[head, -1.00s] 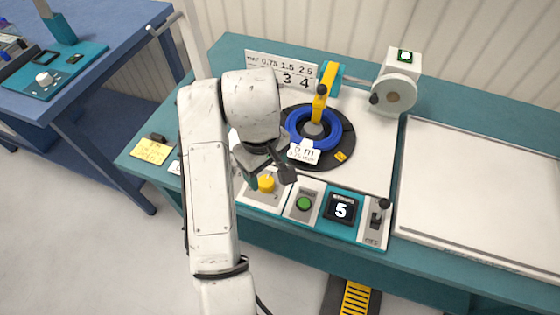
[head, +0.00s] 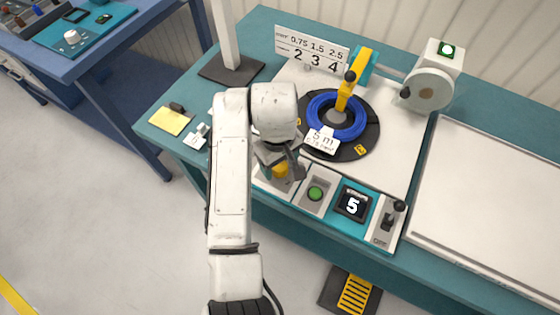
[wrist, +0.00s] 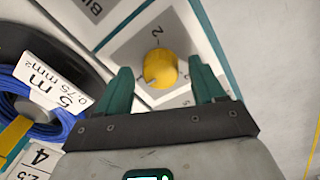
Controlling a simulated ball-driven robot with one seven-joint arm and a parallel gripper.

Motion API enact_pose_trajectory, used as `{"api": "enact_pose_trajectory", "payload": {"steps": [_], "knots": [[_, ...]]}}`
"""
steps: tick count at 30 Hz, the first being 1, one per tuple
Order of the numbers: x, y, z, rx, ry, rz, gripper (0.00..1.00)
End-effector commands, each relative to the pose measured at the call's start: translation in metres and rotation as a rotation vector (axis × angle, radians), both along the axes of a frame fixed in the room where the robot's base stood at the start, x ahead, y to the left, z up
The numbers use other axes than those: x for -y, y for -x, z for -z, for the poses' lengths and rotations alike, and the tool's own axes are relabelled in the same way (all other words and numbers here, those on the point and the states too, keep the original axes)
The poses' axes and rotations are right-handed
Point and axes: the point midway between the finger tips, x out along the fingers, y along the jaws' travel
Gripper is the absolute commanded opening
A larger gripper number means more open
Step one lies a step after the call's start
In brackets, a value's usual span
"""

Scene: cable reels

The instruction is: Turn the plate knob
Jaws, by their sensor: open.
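The yellow plate knob (wrist: 160,68) sits on a grey plate (wrist: 125,47) with a "2" printed beside it. In the wrist view it lies beyond and between the two teal fingers of my gripper (wrist: 162,85), which are apart and empty. I cannot tell whether either finger touches it. In the head view the knob (head: 281,170) is partly hidden behind my gripper (head: 285,165), which hangs over its plate at the front of the bench.
Right of the knob are a green button (head: 316,194), a display reading "5" (head: 353,204) and a black-handled lever (head: 390,215). Behind stands a blue cable coil (head: 325,103) on a black turntable (head: 362,140), with a yellow arm (head: 355,75) over it.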

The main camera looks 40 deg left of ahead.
Motion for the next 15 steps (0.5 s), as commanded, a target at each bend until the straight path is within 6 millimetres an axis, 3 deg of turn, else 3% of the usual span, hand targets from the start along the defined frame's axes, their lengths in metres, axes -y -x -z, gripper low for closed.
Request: {"api": "enact_pose_trajectory", "payload": {"steps": [11, 15], "knots": [[0.0001, -0.0001, 0.0071, 0.000, 0.000, 0.000, 0.68], [0.0002, -0.0002, 0.0069, 0.001, 0.000, 0.000, 0.57]]}}
